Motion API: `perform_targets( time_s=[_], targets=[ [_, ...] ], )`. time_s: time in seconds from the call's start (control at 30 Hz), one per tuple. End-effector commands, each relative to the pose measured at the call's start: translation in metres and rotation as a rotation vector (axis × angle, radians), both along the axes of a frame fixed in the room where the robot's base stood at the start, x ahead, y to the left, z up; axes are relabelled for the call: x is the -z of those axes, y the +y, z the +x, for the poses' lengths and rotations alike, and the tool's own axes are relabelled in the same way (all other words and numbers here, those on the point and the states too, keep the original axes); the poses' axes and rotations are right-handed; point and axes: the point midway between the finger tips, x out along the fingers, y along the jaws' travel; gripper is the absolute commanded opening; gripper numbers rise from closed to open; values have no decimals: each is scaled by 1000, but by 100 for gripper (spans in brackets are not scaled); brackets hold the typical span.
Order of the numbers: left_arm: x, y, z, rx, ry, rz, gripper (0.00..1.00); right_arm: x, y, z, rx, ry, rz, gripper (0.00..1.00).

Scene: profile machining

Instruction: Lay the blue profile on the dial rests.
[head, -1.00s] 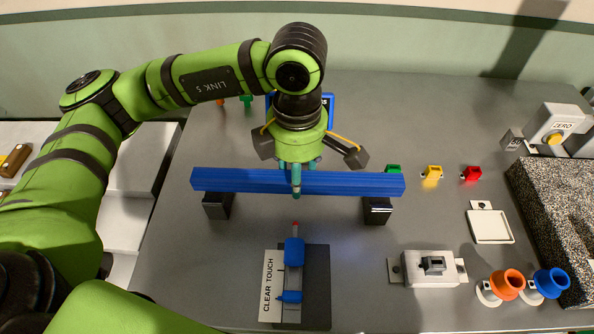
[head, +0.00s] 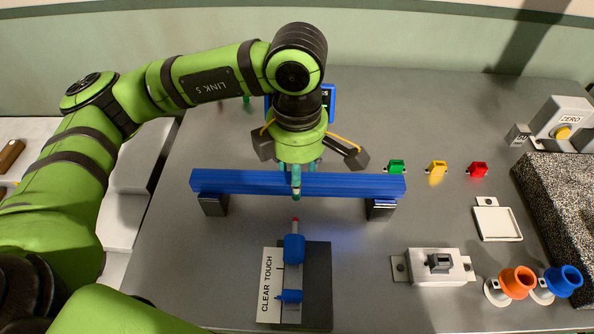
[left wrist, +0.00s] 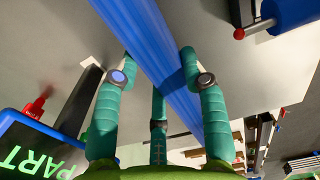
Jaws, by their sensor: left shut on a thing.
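The blue profile (head: 350,184) is a long straight bar lying left to right in the head view. My left gripper (head: 296,185) is shut on it near its middle; in the left wrist view the teal fingers (left wrist: 163,78) stand on both sides of the bar (left wrist: 150,35). Two dark block rests, left (head: 213,205) and right (head: 381,209), stand under the bar near its ends, their tops hidden by it. I cannot tell whether the bar touches them. My right gripper is not in view.
In front of the bar stands a blue, red-tipped device (head: 294,248) by a CLEAR TOUCH plate (head: 269,284). Green (head: 397,167), yellow (head: 437,168) and red (head: 478,169) clips lie to the right. A speckled block (head: 560,215) fills the right edge. A blue-framed sign (head: 328,98) stands behind.

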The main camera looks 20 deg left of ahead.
Motion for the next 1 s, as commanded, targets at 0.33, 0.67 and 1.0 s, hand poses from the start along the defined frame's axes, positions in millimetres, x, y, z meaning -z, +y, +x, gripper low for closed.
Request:
perform_targets(
  time_s=[0.33,0.67,1.0],
  targets=[
    [4,0,0,0,-1,-1,0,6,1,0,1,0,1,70],
    [3,0,0,0,0,-1,70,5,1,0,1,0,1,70],
    [-28,0,1,0,-6,-1,70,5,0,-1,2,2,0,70]
  ],
)
